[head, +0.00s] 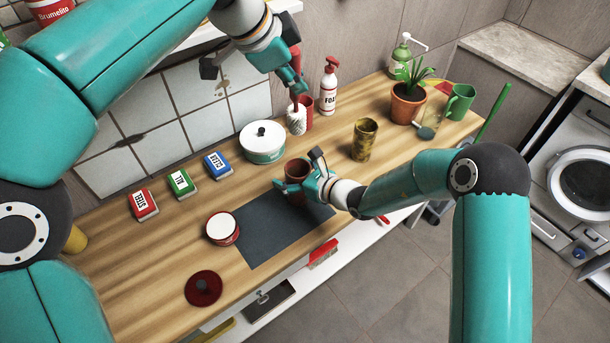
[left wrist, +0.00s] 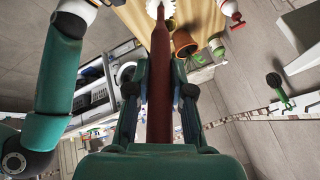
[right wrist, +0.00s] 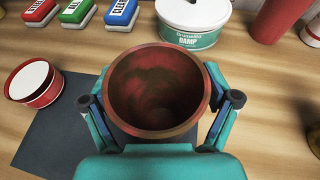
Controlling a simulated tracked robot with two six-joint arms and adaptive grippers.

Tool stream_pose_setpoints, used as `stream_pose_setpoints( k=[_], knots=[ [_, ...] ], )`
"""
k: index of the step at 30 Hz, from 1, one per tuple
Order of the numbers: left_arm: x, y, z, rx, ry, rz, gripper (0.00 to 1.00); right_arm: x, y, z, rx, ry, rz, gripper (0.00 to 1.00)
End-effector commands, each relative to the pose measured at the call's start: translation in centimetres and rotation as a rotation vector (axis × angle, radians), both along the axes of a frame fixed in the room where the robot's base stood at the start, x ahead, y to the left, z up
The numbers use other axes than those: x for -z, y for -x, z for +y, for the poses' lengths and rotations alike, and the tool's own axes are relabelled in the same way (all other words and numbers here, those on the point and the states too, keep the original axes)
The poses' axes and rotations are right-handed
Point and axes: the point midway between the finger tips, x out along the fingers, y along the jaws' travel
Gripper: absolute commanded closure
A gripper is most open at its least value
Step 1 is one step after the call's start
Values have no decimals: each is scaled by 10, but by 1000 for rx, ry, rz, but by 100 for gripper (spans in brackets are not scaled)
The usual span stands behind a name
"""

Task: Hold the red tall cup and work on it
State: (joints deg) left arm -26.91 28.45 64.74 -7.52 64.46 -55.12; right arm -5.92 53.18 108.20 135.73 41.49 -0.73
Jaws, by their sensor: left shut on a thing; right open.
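The red tall cup (right wrist: 158,95) stands upright, mouth up, on the dark mat (head: 262,235); dark and red stains mark its inside. It also shows in the head view (head: 297,168). My right gripper (head: 300,174) is open, with its fingers on either side of the cup. Whether they touch it I cannot tell. My left gripper (head: 291,76) is shut on the dark red handle of a brush (left wrist: 160,75). The brush hangs with its white bristles (head: 296,121) down, behind and apart from the cup, in front of a red holder (head: 306,107).
A white tub (head: 262,147) stands behind the cup, and a red-and-white tin (head: 222,229) to its left. Several labelled blocks (head: 180,184) line the back left. A stained yellow tumbler (head: 364,140), a foam bottle (head: 328,90) and a potted plant (head: 407,103) stand to the right.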

Motion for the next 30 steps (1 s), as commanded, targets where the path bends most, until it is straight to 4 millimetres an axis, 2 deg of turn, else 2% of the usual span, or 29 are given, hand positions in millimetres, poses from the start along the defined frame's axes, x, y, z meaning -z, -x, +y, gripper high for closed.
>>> stream_pose_setpoints(
  k=[9, 11, 21, 30],
  knots=[
    [0, 0, 0, 1, 0, 0, 100, 1, -1, 2, 0, 0, 1, 13],
    [0, 0, 0, 1, 1, -1, 100, 1, -1, 2, 0, 0, 1, 21],
    [0, 0, -1, 1, 1, -1, 100, 1, -1, 1, 1, 0, 1, 76],
    [0, 0, -1, -16, 0, 23, 100, 1, -1, 1, 1, 0, 1, 77]
  ],
)
